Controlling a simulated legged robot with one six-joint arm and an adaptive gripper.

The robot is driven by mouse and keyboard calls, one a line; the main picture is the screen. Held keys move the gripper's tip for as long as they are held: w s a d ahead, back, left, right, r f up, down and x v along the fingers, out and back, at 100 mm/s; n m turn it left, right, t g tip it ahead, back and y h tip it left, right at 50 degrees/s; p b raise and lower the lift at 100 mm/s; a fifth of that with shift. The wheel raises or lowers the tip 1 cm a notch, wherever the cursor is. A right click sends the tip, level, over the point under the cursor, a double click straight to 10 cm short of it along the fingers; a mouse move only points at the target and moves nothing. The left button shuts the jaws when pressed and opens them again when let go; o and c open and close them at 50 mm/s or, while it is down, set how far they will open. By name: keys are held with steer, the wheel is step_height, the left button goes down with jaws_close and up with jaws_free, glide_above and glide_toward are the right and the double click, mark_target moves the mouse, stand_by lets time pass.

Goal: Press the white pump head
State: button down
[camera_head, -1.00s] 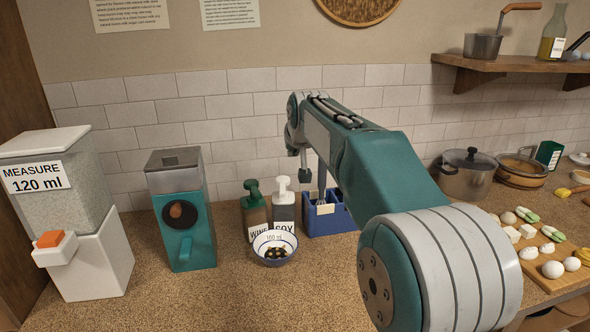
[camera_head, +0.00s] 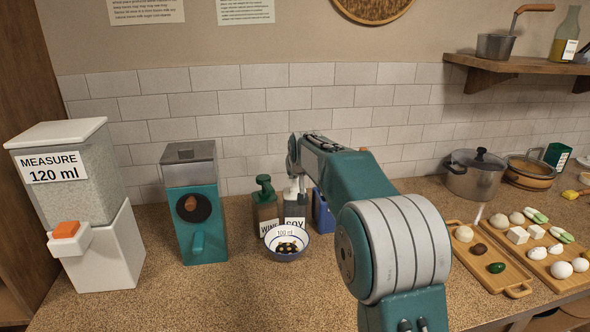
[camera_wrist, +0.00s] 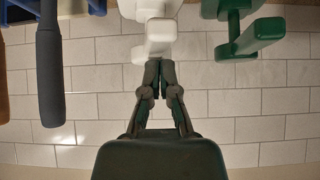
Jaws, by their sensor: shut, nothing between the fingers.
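The white pump head (camera_wrist: 155,42) is at the top middle of the wrist view, which shows the scene upside down. My gripper (camera_wrist: 158,64) is shut and empty, its fingertips at the edge of the white pump head in that view; I cannot tell whether they touch.
A bowl (camera_head: 299,254) marked 100 ml stands in front of the bottles. A blue holder (camera_head: 322,214) is just right of the white bottle. A teal dispenser (camera_head: 208,238) and a white MEASURE dispenser (camera_head: 115,262) stand left. Food trays (camera_head: 462,272) and a pot (camera_head: 474,180) are right.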

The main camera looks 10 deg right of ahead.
mark_target(297, 183)
steer(key=shift+d+f, duration=0.15)
steer(key=shift+d, duration=0.55)
step_height(297, 183, down, 3)
steer(key=shift+r, duration=0.1)
steer(key=shift+a, duration=0.35)
steer(key=shift+s+d+r, duration=0.1)
steer(key=shift+r, duration=0.05)
step_height(297, 183, up, 5)
steer(key=shift+s+f, duration=0.1)
steer(key=shift+f, duration=0.1)
steer(key=v, duration=0.9)
steer(key=shift+s, duration=0.1)
